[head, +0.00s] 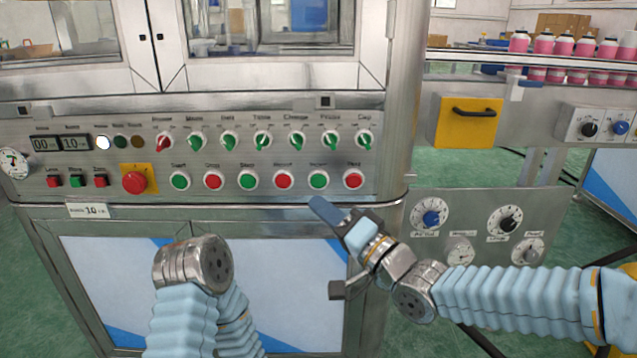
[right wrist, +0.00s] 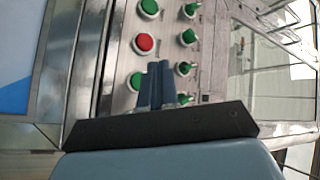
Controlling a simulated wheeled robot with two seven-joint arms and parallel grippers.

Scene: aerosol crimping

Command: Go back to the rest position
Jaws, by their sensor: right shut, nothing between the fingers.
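My right gripper (head: 325,212) is shut and empty. It is in front of the machine's lower panel edge, below the right end of the lower button row. In the right wrist view its blue fingers (right wrist: 158,84) are together, pointing at the panel with red and green buttons. My left arm (head: 193,265) comes up at the bottom centre, bent, and its gripper is not visible. The control panel (head: 110,195) carries a row of selector knobs above a row of round push buttons. The knob at the far left is red and the others are green.
A red emergency button (head: 135,182) sits on a yellow plate at the left. A yellow drawer front (head: 468,122) with a black handle is at the right. Pink bottles (head: 542,42) stand on a conveyor behind it. A lower box with dials (head: 487,228) is near my right arm. Green floor shows around.

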